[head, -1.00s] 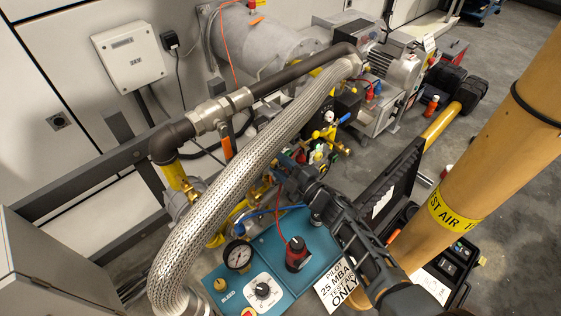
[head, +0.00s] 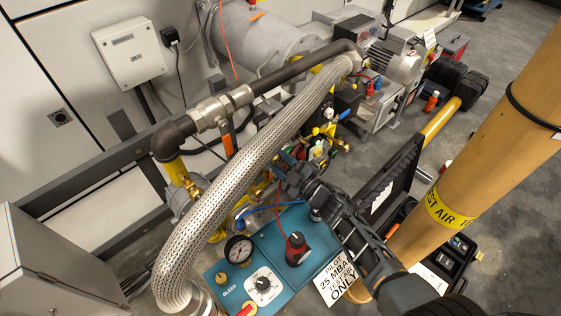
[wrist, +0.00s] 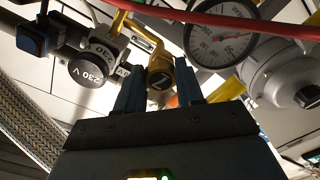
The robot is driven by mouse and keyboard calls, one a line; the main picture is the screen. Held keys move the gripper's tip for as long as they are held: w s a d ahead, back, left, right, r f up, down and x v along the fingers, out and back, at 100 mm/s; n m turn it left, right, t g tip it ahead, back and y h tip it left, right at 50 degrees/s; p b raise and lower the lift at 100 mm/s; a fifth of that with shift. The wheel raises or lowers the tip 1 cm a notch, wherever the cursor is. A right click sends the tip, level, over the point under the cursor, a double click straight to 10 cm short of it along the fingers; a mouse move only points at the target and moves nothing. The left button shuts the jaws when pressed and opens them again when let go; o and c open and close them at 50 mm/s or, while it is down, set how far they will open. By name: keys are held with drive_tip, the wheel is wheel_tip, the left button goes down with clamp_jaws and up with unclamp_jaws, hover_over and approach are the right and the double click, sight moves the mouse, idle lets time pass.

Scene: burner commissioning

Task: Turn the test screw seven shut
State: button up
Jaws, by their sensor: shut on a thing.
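In the wrist view, the brass test screw (wrist: 159,80) has a dark round end with a light mark that looks like a 7. It sits between the two blue-grey fingers of my gripper (wrist: 160,92), which is shut on it. A bent yellow pipe (wrist: 143,32) runs just above the screw. In the head view, my dark gripper (head: 290,178) reaches in from the lower right among the brass and yellow fittings. The screw cannot be made out there; it is hidden by my gripper and the crowded parts.
A pressure gauge (wrist: 221,35), a red hose (wrist: 240,20) and a black 230 V part (wrist: 87,74) lie close around the screw. A braided hose (head: 235,180) arches left of my arm. A teal test panel (head: 290,270) and a large tan pipe (head: 490,150) flank my arm.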

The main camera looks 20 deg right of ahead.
drive_tip(key=shift+f, duration=0.1)
drive_tip(key=o, duration=1)
drive_tip(key=shift+o, duration=0.2)
drive_tip(key=p+v, duration=0.1)
drive_tip(key=v, duration=0.7)
drive_tip(key=shift+a, duration=0.1)
drive_tip(key=s+a+r+m+h, duration=0.2)
drive_tip(key=s+r+m, duration=0.2)
drive_tip(key=s, duration=0.9)
drive_tip(key=s+a+r+m+h, duration=0.2)
drive_tip(key=s+r+m+h, duration=0.1)
drive_tip(key=s, duration=0.9)
drive_tip(key=s+r+m+g, duration=0.2)
drive_tip(key=s+r+m, duration=0.3)
drive_tip(key=s+r, duration=1)
wheel_tip(320, 180, up, 3)
drive_tip(key=shift+s+d+f+h, duration=0.1)
drive_tip(key=shift+s+d+h, duration=0.15)
drive_tip(key=shift+d, duration=0.2)
